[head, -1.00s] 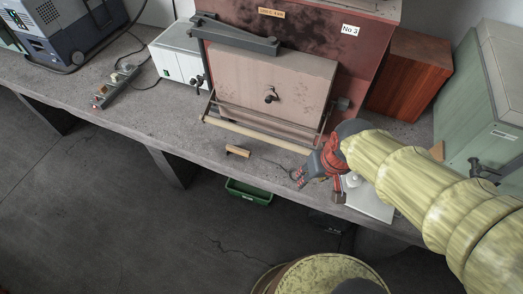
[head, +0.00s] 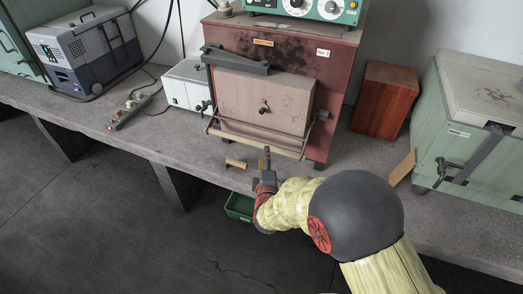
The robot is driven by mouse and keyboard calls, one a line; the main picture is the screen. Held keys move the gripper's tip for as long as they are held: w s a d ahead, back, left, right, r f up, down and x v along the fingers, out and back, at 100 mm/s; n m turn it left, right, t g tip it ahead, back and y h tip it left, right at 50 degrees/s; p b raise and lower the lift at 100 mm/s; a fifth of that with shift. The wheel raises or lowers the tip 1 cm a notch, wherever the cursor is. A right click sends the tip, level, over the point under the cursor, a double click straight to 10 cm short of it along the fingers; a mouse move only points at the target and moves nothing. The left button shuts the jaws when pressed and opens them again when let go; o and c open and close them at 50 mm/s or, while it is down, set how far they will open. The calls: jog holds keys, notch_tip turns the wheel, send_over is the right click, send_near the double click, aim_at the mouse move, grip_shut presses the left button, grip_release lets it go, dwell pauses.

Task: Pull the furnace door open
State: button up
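The furnace (head: 335,75) is a reddish-brown box with a "No 3" label, standing on the bench. Its door (head: 290,98) is a pale panel on the front and looks shut, with a small dark knob (head: 264,107) in its middle. A long light bar (head: 235,137) runs across below the door, carried on side arms. My gripper (head: 266,153) points up at the bar from the front, right of the bar's middle. Its fingertips are at or just short of the bar; I cannot tell whether they touch. The fingers appear edge-on, so their opening is unclear.
A wooden-handled brush (head: 236,163) lies on the bench left of my gripper. A white box (head: 183,88) stands left of the furnace, a reddish wooden block (head: 385,98) right of it, and a green oven (head: 475,110) further right. A green bin (head: 239,206) is below the bench edge.

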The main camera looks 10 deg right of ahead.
jog(key=shift+b+x, duration=1.15)
jog(key=shift+x, duration=2.7)
jog(key=shift+c, duration=1.3)
grip_shut()
